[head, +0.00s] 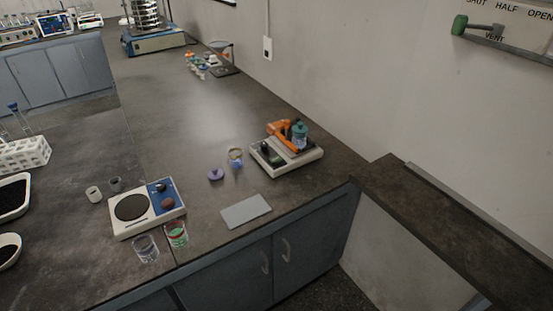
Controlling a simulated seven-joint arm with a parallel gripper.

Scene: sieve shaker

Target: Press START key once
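The sieve shaker stands at the far end of the bench, near the top of the head view. Its stack of round metal sieves (145,14) rises from a blue and pale base (155,41) and is cut off by the top edge of the picture. The START key is too small to make out at this distance. My gripper is not in view.
A white and blue device with a dark round plate (131,207) is at the near left, beside beakers (176,234). A pale device with an orange part (284,128) stands to the right. Small bottles (196,66) lie near the shaker. The bench middle (185,115) is clear.

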